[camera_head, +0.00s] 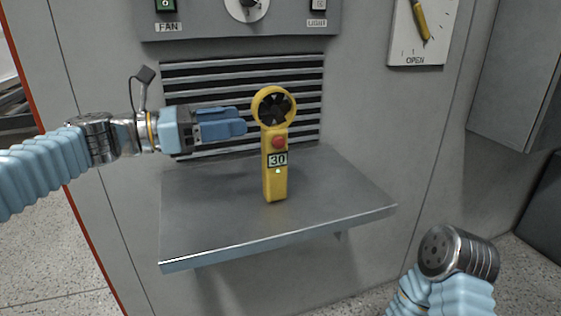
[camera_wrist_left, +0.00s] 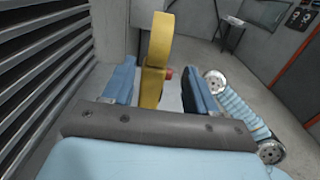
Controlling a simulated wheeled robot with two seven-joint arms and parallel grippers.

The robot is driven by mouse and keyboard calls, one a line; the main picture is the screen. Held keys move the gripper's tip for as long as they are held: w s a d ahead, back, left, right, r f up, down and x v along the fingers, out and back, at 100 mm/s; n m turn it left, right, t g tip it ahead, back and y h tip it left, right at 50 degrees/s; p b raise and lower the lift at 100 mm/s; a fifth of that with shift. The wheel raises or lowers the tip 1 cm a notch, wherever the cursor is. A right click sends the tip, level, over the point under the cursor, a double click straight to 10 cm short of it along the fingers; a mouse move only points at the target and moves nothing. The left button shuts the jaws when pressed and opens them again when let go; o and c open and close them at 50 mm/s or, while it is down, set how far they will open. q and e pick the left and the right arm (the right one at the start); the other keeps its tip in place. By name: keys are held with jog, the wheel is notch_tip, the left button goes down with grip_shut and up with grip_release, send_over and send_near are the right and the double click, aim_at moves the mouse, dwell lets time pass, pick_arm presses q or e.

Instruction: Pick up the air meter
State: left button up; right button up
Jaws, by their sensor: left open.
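The yellow air meter (camera_head: 274,180) stands upright on the grey shelf (camera_head: 345,193), with a round fan head, a red button and a "30" display. My left gripper (camera_head: 242,126) comes in level from the left, its blue fingertips just beside the meter's upper body below the fan ring. In the left wrist view, the meter (camera_wrist_left: 158,45) shows edge-on in the gap between the two open fingers (camera_wrist_left: 160,82), nearer the left one. My right gripper is not visible; only the right arm's metal wrist part shows at lower right.
A slatted vent (camera_head: 240,75) is in the wall close behind the meter and left gripper. A control panel (camera_head: 200,20) with fan and light switches juts out above. The shelf is otherwise bare; its front edge is free.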

aim_at(274, 127)
pick_arm(q)
jog(key=x, duration=0.8)
jog(key=shift+w+d+f+p, duration=0.2)
jog(key=shift+w+d+p, duration=0.05)
jog(key=shift+d+p, duration=0.1)
jog(key=shift+c, duration=0.3)
grip_shut()
